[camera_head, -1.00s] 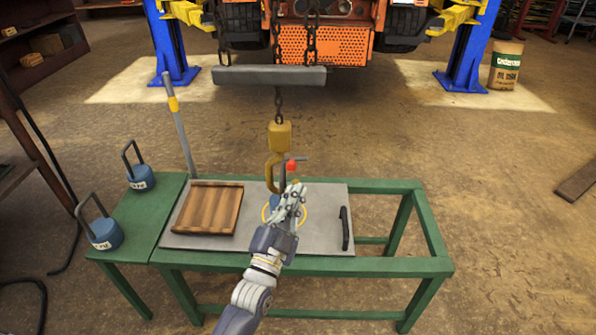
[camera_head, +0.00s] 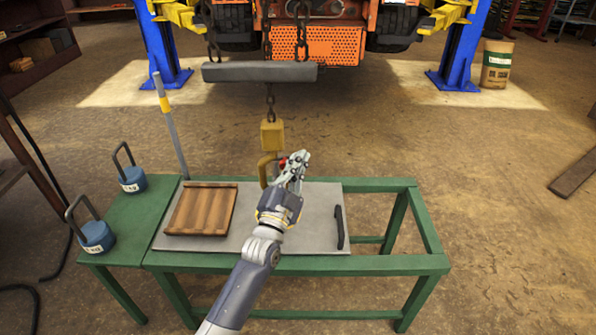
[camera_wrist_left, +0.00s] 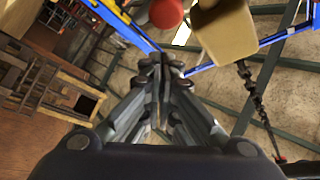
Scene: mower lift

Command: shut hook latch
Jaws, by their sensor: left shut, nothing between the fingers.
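A yellow hook block (camera_head: 271,135) hangs on a chain over the table, with its yellow hook (camera_head: 264,170) below it. A red knob (camera_head: 283,162) shows beside the hook, partly behind my left gripper. My left gripper (camera_head: 299,160) is shut and empty, just right of the hook and raised above the table. In the left wrist view the closed fingers (camera_wrist_left: 163,62) point up toward the red knob (camera_wrist_left: 166,12) and the tan block (camera_wrist_left: 226,30), with a visible gap. The latch itself is hidden or too small to tell. My right gripper does not show.
A green table (camera_head: 398,265) carries a grey plate (camera_head: 325,243) with a wooden tray (camera_head: 234,212) and black handle (camera_head: 340,228). Two blue weights (camera_head: 97,237) stand at left. A grey beam (camera_head: 260,72) hangs above on chains. The floor to the right is mostly clear.

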